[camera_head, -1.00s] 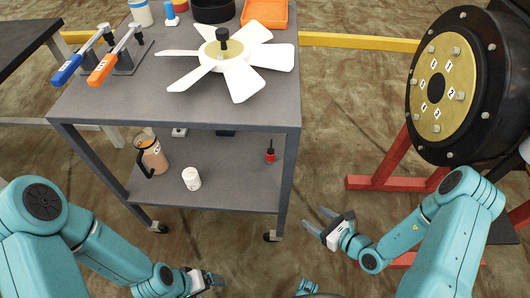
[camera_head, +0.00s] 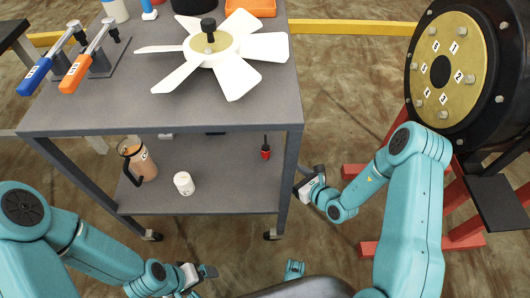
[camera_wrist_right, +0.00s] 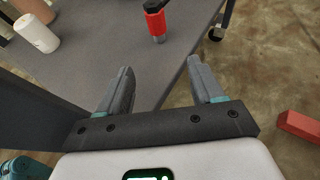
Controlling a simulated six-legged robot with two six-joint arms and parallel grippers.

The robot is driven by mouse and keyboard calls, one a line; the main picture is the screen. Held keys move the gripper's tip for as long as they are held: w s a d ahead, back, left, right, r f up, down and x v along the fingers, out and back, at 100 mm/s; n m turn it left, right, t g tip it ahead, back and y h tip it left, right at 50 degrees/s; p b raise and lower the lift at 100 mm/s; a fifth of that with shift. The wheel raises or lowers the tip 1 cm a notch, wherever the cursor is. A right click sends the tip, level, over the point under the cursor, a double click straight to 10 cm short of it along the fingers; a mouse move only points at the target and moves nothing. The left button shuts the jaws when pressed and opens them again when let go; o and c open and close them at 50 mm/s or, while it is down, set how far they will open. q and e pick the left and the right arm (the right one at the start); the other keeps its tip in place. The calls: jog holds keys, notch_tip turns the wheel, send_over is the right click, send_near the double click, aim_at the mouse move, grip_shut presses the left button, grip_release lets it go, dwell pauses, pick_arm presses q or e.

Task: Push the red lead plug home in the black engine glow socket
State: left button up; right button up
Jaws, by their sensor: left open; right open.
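The red plug (camera_head: 266,152), red with a black top, stands on the cart's lower shelf near its right side. It also shows in the right wrist view (camera_wrist_right: 157,24), just beyond the fingers. My right gripper (camera_wrist_right: 160,75) is open and empty, pointing at the shelf edge with the plug ahead, not touching it. In the head view the right gripper (camera_head: 300,178) is beside the cart's right leg. My left gripper (camera_head: 207,278) is open and empty, low in front of the cart. The black engine (camera_head: 500,100) with a brass face (camera_head: 455,45) stands at right; I cannot make out its glow socket.
The grey cart (camera_head: 110,115) carries a white fan (camera_head: 212,50) and two levers, blue and orange, on top. Red engine stand legs (camera_head: 460,225) cross the floor at right.

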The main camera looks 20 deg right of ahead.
jog(key=b, duration=0.2)
send_near(269, 153)
jog(key=x, duration=0.4)
jog(key=shift+w+a+f, duration=0.1)
jog(key=shift+w+f, duration=0.1)
jog(key=b+x, duration=0.1)
jog(key=x, duration=0.4)
jog(key=shift+w+f, duration=0.1)
jog(key=shift+w, duration=0.1)
jog(key=shift+w+a, duration=0.1)
jog(key=shift+w, duration=0.1)
grip_shut()
